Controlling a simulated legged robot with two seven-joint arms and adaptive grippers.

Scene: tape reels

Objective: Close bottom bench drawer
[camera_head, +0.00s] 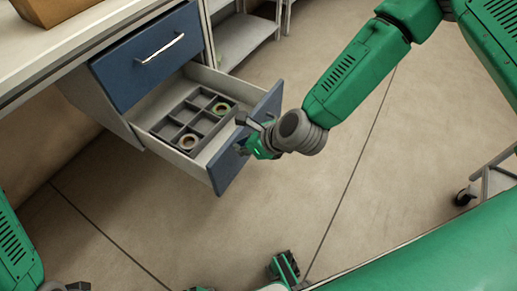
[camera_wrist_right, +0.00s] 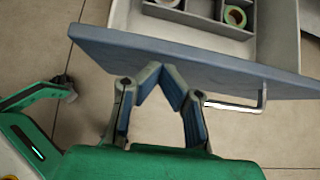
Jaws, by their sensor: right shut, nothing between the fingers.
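The bottom bench drawer (camera_head: 215,87) is pulled out below a shut upper drawer. Its blue front panel (camera_head: 232,163) faces right in the head view; the panel also spans the wrist view (camera_wrist_right: 190,62). Its metal handle (camera_wrist_right: 236,106) shows right of my fingers. My right gripper (camera_head: 243,136) is at the outer side of the panel, shut and empty. In the wrist view its fingertips (camera_wrist_right: 158,68) meet at the panel, beside the handle and not around it; contact is unclear. What seems to be my left gripper (camera_head: 285,268) is low in the head view, its fingers unclear.
A divided tray (camera_head: 192,118) inside the drawer holds tape reels, one near (camera_head: 188,141) and one far (camera_head: 221,108). The shut upper drawer (camera_head: 150,55) is above. A wheeled cart (camera_head: 490,183) stands at the right. The floor around the drawer is clear.

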